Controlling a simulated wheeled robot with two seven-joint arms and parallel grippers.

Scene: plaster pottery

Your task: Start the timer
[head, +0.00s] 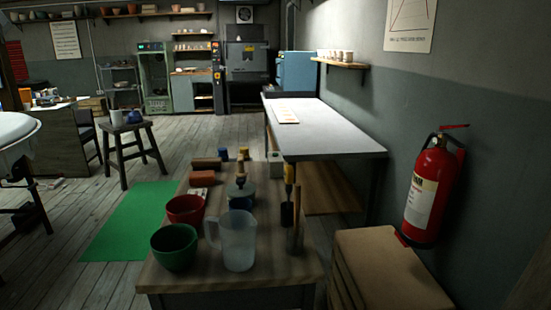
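I cannot pick out a timer with certainty. A small pale box (274,157) stands at the far right end of the wooden worktable (215,281), partly hidden behind the tools; it is too small to tell what it is. Neither of my grippers shows in the head view.
On the worktable stand a red bowl (183,210), a green bowl (174,247), a translucent jug (238,242) and several tools. A green mat (128,220) lies left of it. A long grey-topped table (325,135) is behind. A red fire extinguisher (431,195) hangs right.

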